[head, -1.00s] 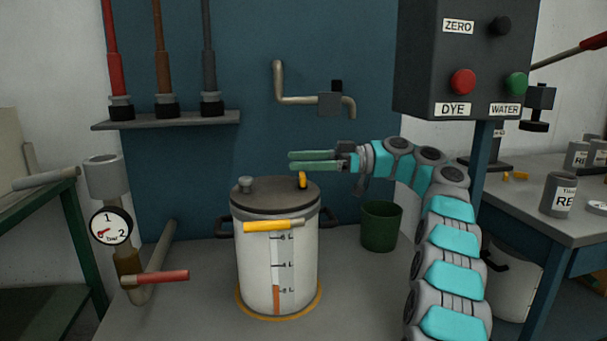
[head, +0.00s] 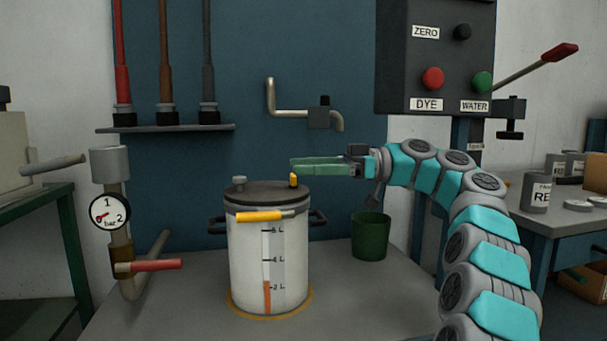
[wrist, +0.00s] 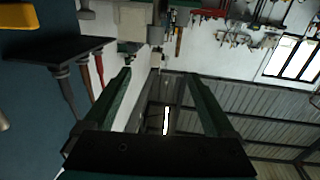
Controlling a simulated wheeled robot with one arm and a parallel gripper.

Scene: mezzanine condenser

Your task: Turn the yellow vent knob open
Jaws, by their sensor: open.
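The yellow vent knob (head: 293,180) stands upright on the dark lid (head: 265,195) of the white pot (head: 245,262), near the lid's right side. My gripper (head: 292,167) points left in the head view, with its green fingers level just above the knob. The tips overlap the knob's top in the picture; I cannot tell whether they touch it. The wrist view shows the two fingers (wrist: 157,77) spread with nothing between them. A blurred yellow piece (wrist: 18,15) at that view's upper left may be the knob.
A yellow bar handle (head: 258,216) crosses the pot's front. A bent pipe with a valve (head: 319,118) is on the wall behind. A green bucket (head: 370,236) stands right of the pot. A control box (head: 435,55) hangs at upper right. A gauge (head: 109,212) stands left.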

